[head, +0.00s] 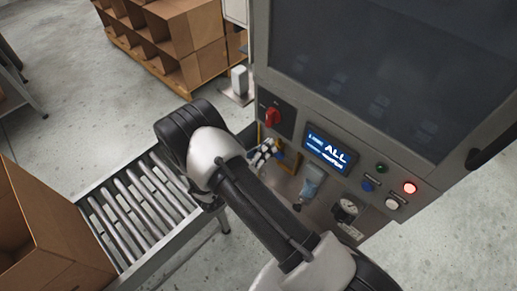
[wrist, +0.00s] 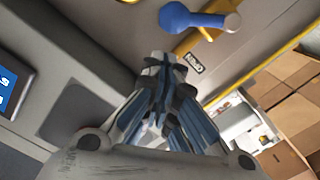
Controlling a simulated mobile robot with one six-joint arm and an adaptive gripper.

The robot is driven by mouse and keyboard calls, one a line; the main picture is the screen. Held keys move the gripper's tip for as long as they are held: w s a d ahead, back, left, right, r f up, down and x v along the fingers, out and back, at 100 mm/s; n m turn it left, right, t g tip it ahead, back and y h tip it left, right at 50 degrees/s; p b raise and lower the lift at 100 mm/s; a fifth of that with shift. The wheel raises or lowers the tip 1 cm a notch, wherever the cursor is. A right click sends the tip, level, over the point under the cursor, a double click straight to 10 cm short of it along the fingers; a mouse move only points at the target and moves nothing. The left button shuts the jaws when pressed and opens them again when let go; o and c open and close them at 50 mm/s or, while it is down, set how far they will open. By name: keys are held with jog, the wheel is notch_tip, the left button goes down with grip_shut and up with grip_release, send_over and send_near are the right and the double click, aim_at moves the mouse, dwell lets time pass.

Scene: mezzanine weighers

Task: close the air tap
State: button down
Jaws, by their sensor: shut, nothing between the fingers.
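The air tap has a blue lever handle (wrist: 190,17) with a rounded end, beside a yellow pipe (wrist: 205,35) on the grey panel, near the top of the wrist view. A small label (wrist: 194,62) sits just below it, too small to read surely. In the head view a bit of the blue handle (head: 279,154) shows just right of my gripper (head: 264,153), with the yellow pipe (head: 288,168) behind. My gripper (wrist: 163,66) is shut and empty, its fingertips a little below the handle in the wrist view and apart from it.
A roller conveyor (head: 132,207) with a cardboard box (head: 60,235) stands left. Boxes on a pallet stand behind.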

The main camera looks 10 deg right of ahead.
jog(key=shift+s+d+f, duration=0.2)
jog(key=shift+d+f, duration=0.15)
jog(key=shift+f, duration=0.25)
